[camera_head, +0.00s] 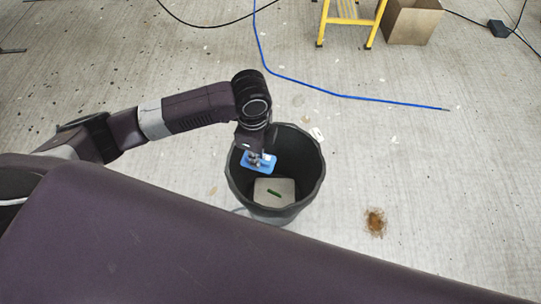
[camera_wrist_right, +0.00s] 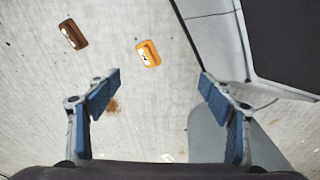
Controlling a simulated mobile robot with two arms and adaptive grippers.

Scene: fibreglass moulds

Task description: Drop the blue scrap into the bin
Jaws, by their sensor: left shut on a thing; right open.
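The blue scrap (camera_head: 258,165) is a flat blue piece with a pale mark, held by my left gripper (camera_head: 257,157). The gripper points down over the left part of the bin opening and is shut on the scrap. The black round bin (camera_head: 312,183) stands on the floor, open at the top. A pale patch with a small green thing (camera_head: 273,193) shows at its bottom. My right gripper (camera_wrist_right: 160,92) is open and empty in the right wrist view, above the floor. It does not show in the head view.
A yellow ladder (camera_head: 349,15) and a cardboard box (camera_head: 412,22) stand at the back. A blue cable (camera_head: 345,96) lies behind the bin. A brown stain (camera_head: 375,222) marks the floor. The right wrist view shows an orange item (camera_wrist_right: 148,53) and a brown item (camera_wrist_right: 73,34) on the floor.

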